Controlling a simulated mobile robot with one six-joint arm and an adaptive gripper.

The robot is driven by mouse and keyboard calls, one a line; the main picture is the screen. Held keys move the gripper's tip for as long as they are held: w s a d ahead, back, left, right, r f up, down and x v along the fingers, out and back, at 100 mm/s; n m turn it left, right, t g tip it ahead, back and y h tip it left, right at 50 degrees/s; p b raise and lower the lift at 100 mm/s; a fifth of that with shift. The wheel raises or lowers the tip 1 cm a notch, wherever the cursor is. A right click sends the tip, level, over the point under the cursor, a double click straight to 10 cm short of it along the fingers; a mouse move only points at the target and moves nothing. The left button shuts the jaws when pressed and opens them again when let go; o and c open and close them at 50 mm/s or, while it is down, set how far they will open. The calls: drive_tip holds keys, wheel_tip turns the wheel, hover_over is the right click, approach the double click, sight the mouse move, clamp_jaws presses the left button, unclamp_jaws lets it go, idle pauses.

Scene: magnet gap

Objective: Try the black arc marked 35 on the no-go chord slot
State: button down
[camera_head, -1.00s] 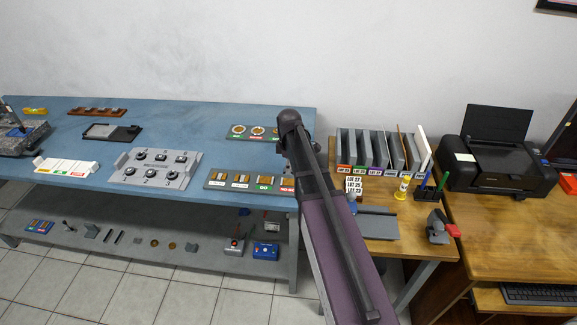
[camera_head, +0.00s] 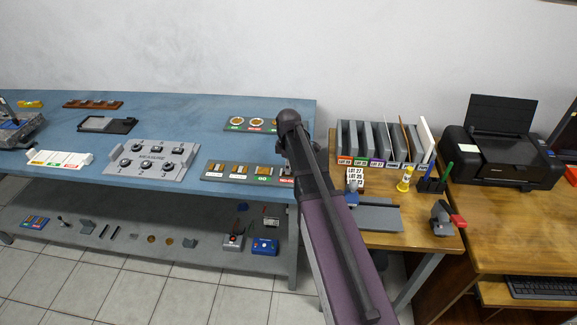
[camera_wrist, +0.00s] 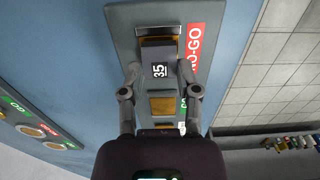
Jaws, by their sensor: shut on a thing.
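In the wrist view my gripper (camera_wrist: 158,72) is shut on the black arc marked 35 (camera_wrist: 160,58), with one finger on each side of it. The white 35 label faces the camera. The arc is over the grey chord gauge plate (camera_wrist: 120,18), at the red NO-GO label end. Part of the brass-coloured no-go slot (camera_wrist: 158,31) shows just beyond the arc's far edge. I cannot tell whether the arc touches the slot. Another brass-coloured slot (camera_wrist: 162,106) lies nearer my wrist. In the head view my arm hides the gripper and arc; the chord plate (camera_head: 208,176) shows left of it.
A plate with round gauges (camera_head: 229,126) lies behind the chord plate. A grey fixture marked with numbers (camera_head: 190,152) stands to its left on the blue bench (camera_head: 60,130). Lot bins (camera_head: 347,140) and a printer (camera_head: 500,150) stand on the wooden desk at right.

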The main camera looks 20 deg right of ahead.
drive_tip(key=shift+f+b, duration=0.3)
drive_tip(key=shift+f, duration=0.15)
idle(0.6)
drive_tip(key=shift+c, duration=1.3)
unclamp_jaws()
drive_tip(key=c, duration=0.5)
drive_tip(key=shift+r+p, duration=2.25)
